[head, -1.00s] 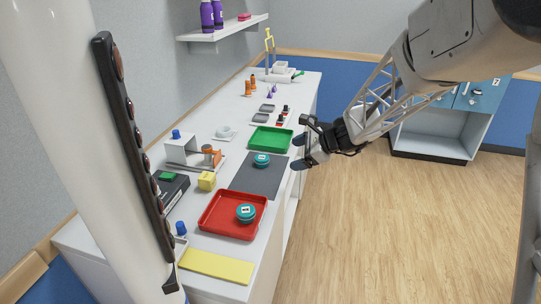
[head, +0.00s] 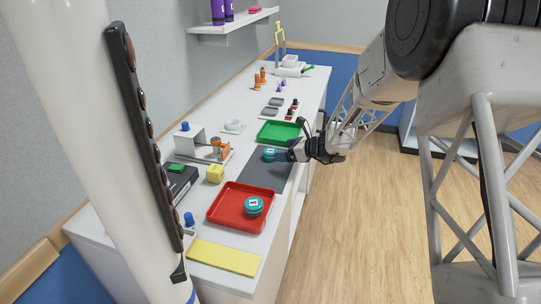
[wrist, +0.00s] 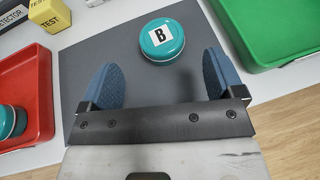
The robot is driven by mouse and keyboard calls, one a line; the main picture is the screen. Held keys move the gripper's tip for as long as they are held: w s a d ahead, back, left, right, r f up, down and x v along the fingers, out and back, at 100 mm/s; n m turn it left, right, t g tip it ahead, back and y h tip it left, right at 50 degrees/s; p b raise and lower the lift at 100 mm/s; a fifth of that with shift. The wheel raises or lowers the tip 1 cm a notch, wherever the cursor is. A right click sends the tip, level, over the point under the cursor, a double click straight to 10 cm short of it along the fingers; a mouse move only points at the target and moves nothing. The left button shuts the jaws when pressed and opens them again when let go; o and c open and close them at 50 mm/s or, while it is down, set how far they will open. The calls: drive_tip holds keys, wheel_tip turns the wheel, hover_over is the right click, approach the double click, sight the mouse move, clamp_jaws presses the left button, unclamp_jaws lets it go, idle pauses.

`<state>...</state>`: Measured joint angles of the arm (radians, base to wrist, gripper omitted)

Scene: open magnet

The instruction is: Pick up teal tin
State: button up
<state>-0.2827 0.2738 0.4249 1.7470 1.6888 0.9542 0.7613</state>
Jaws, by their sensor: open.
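A teal tin (head: 269,154) with a white label stands on the dark grey mat (head: 264,178). In the wrist view this tin (wrist: 150,51) shows the letter B. A second teal tin (head: 253,207) is in the red tray (head: 228,217); its label is too small to read. My gripper (head: 285,155) is at the right side of the mat, close to the tin there. In the wrist view my gripper's blue fingers (wrist: 163,75) are apart and empty. The tin marked B lies just beyond the fingertips, roughly centred between them.
A green tray (head: 279,132) is beyond the mat, and its edge shows near my right finger in the wrist view. A yellow cube (head: 215,174) stands left of the mat. A yellow sheet (head: 223,257) lies at the near end of the white counter.

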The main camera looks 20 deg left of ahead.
sight(271, 151)
drive_tip(key=shift+x, duration=1.25)
drive_tip(key=shift+x, duration=2.65)
drive_tip(key=shift+w, duration=0.1)
drive_tip(key=shift+c, duration=0.4)
drive_tip(key=c, duration=0.9)
